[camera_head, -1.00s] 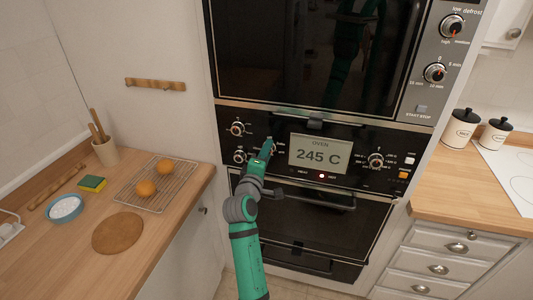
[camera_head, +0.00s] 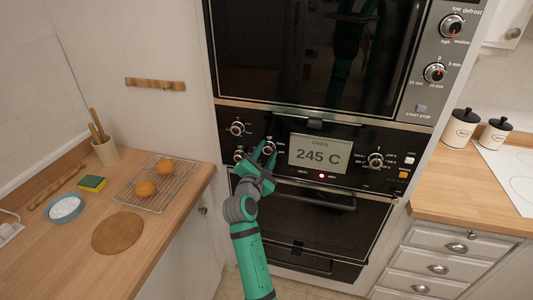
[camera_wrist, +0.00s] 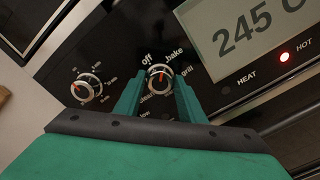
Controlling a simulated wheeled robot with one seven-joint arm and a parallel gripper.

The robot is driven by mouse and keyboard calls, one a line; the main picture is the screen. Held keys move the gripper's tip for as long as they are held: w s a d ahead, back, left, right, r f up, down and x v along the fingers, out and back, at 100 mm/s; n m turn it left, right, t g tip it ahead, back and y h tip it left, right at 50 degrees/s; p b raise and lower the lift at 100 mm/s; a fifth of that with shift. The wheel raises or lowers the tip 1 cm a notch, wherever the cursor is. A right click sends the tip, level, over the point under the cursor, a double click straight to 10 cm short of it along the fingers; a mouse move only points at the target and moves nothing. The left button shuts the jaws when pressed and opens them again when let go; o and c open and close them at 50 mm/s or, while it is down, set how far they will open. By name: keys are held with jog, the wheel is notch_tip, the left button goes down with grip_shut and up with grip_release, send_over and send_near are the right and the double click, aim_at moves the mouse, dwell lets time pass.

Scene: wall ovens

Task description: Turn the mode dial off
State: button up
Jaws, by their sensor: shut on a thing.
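The mode dial (camera_head: 269,149) is a round silver knob on the black oven panel, left of the display. In the wrist view the mode dial (camera_wrist: 159,79) shows an orange mark, with "off" and "bake" printed above it and "grill" to its right. I cannot tell exactly which label the mark points at. My gripper (camera_head: 264,156) is at the panel, with one green finger on each side of the dial. In the wrist view my gripper (camera_wrist: 158,95) is shut on the dial, and its fingers cover part of the lower labels.
The display (camera_head: 318,154) reads 245 C, with a red HOT light lit below it. Other knobs sit close by, one at upper left (camera_head: 236,128) and one right of the display (camera_head: 376,160). The oven door handle (camera_head: 318,199) juts out below.

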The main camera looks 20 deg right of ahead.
jog(key=n, duration=0.5)
jog(key=shift+d+f, duration=0.1)
jog(key=shift+n, duration=1.8)
jog(key=o, duration=1)
jog(key=shift+o, duration=0.2)
jog(key=v, duration=1.1)
